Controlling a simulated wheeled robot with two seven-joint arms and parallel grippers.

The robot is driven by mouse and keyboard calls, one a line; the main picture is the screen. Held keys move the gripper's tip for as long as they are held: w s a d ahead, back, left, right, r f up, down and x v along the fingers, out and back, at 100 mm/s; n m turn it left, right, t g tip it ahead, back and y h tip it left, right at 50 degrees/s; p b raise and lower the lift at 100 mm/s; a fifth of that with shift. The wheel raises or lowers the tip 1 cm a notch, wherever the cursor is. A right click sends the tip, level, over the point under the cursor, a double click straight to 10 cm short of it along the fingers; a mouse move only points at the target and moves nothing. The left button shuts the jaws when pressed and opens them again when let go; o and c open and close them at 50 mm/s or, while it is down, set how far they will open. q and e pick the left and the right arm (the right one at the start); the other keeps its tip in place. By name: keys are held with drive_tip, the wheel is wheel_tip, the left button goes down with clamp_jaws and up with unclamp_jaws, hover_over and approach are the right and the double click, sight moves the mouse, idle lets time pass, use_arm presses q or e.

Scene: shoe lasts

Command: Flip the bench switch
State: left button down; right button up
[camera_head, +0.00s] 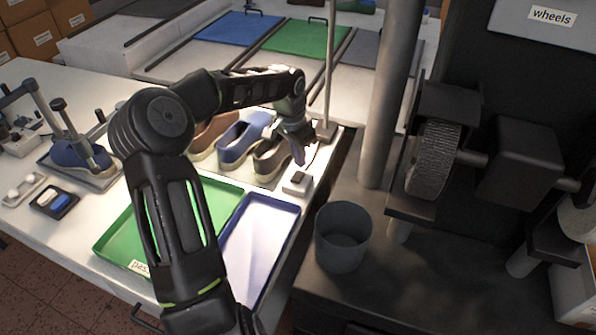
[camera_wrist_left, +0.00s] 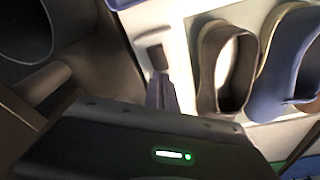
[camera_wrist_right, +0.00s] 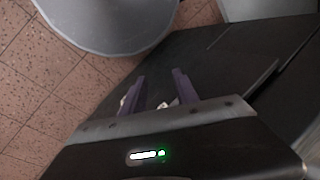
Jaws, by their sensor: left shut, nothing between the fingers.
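The bench switch (camera_head: 297,182) is a small pale box with a dark rocker on top. It sits near the right edge of the white bench, and it also shows in the left wrist view (camera_wrist_left: 152,47). My left gripper (camera_head: 299,161) is shut and empty, with its purple fingers pointing down just above and behind the switch. In the left wrist view its fingertips (camera_wrist_left: 160,80) are close to the dark rocker; I cannot tell whether they touch it. My right gripper (camera_wrist_right: 159,74) is open and empty, seen only in the right wrist view.
A taupe shoe (camera_head: 270,160) and a blue shoe (camera_head: 240,142) stand left of the switch. A green tray (camera_head: 215,200) and a pale blue tray (camera_head: 262,225) lie in front. A thin post (camera_head: 329,90) rises behind. A grey bin (camera_head: 342,255) and a wheel machine stand right.

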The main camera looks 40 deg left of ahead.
sight(299, 173)
use_arm(q)
drive_tip(key=shift+r+p, duration=1.25)
drive_tip(key=shift+r, duration=0.8)
